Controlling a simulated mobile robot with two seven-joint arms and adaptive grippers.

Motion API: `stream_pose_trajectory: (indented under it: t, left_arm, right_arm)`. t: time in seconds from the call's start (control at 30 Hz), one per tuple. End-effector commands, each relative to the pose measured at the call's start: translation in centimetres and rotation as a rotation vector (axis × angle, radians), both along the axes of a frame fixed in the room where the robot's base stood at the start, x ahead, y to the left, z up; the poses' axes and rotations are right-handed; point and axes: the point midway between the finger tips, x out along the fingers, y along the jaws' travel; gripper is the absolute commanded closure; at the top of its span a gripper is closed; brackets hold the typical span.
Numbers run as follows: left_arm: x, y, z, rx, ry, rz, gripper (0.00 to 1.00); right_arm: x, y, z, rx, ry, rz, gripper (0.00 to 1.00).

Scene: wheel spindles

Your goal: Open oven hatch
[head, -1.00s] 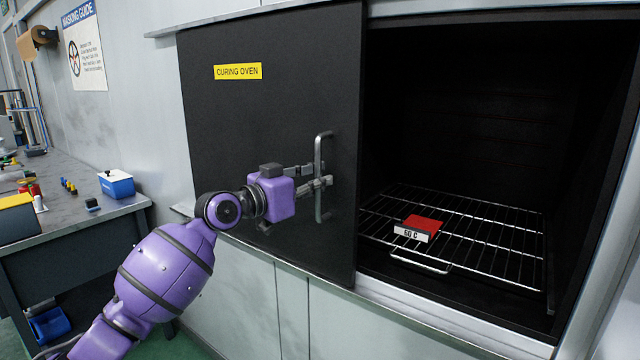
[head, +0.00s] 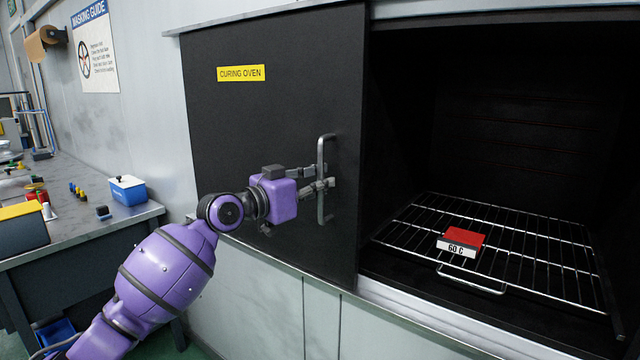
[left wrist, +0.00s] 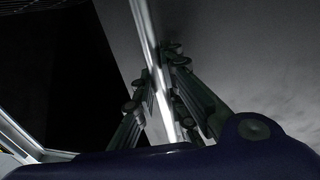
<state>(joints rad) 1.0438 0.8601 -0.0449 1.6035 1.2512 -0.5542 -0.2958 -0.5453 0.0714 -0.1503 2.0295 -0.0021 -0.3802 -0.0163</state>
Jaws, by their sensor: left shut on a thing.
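The black oven hatch (head: 270,120) has a yellow "CURING OVEN" label and stands slid to the left of the oven opening. Its vertical metal handle (head: 321,170) is near the hatch's right edge. My left gripper (head: 322,185) is shut on the handle; in the left wrist view its fingers (left wrist: 160,100) sit on both sides of the bright bar. The oven's dark inside (head: 500,130) is open to view on the right. My right gripper is not in view.
A wire rack (head: 520,255) in the oven holds a red block with a "60 C" label (head: 460,243). A workbench (head: 90,230) with a blue box (head: 127,189) and small parts stands at the left.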

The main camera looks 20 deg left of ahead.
Motion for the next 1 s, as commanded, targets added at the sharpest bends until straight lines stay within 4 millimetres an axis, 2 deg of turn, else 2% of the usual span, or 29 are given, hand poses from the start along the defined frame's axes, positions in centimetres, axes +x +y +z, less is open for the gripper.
stream_pose_trajectory:
  t: [0.37,0.4,0.5,0.53,0.87,1.0]
  left_arm:
    - [0.0,0.0,0.0,0.0,0.0,0.0,1.0]
    - [0.0,0.0,0.0,0.0,0.0,0.0,0.84]
    - [0.0,0.0,0.0,0.0,0.0,0.0,0.71]
    - [0.0,0.0,0.0,0.0,0.0,0.0,0.69]
    - [-0.2,0.2,0.0,0.001,0.001,0.001,0.69]
    - [-1.5,1.1,-0.1,0.003,0.002,0.002,0.69]
  right_arm:
    - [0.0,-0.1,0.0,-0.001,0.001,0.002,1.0]
    - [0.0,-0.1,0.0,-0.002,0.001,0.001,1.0]
    - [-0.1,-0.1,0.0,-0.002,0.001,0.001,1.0]
    - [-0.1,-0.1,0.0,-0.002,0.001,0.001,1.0]
    - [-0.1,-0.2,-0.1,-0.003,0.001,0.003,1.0]
    - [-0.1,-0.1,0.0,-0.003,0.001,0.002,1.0]
